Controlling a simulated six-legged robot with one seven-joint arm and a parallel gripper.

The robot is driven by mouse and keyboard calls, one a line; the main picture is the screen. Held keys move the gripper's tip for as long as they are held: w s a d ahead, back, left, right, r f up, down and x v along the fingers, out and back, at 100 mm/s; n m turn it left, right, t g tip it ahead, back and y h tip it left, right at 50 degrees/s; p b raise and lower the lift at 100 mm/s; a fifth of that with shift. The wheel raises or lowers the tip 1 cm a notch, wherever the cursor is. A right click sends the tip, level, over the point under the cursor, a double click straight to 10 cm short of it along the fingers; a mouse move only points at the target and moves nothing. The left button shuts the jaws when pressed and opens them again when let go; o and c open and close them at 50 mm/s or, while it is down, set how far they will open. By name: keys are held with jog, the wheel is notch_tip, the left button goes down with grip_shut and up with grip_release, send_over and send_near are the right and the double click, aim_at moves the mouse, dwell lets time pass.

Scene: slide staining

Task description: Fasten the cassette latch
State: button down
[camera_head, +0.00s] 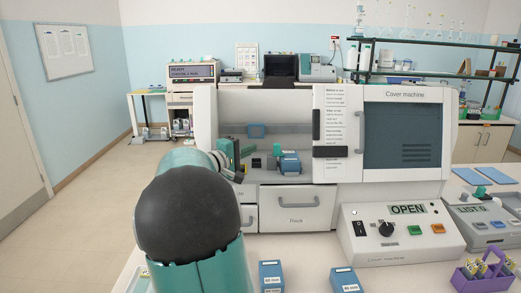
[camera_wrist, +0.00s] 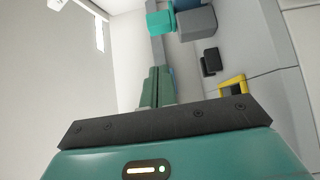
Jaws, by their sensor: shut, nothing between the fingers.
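The cassette is probably the blue-grey block (camera_head: 290,164) with a teal part (camera_head: 278,151) at its left, on the floor of the cover machine's open bay. In the wrist view a grey block (camera_wrist: 197,23) and a teal block (camera_wrist: 160,23) show at the top, beyond my fingertips. I cannot tell whether the teal part is the latch or how it stands. My gripper (camera_wrist: 157,70) is shut and empty, its green fingers together. In the head view it shows at the bay's left side (camera_head: 235,152), left of the cassette and apart from it, partly hidden by my arm.
The cover machine (camera_head: 395,93) has a white panel and dark window right of the bay. A small black piece (camera_wrist: 210,62) and a yellow-edged piece (camera_wrist: 233,86) lie near the cassette. A control box (camera_head: 400,240) reads OPEN. Blue boxes (camera_head: 270,275) and a purple carrier (camera_head: 484,277) stand in front.

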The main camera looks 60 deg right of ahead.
jog(key=v, duration=0.8)
jog(key=shift+a, duration=0.45)
jog(key=shift+r, duration=0.1)
jog(key=s+a+f+n+t+y, duration=0.1)
jog(key=s+a+f+t+y, duration=0.1)
jog(key=a, duration=1.3)
jog(key=s+a+f+n+t+y, duration=0.1)
jog(key=s+a+f+t+y, duration=0.1)
jog(key=a+f+t+y, duration=0.3)
jog(key=s+a+f+n+t+y, duration=0.1)
jog(key=a+f+t+y, duration=0.3)
jog(key=a, duration=2.3)
jog(key=s+y, duration=0.1)
jog(key=y, duration=0.5)
jog(key=shift+f+n, duration=0.3)
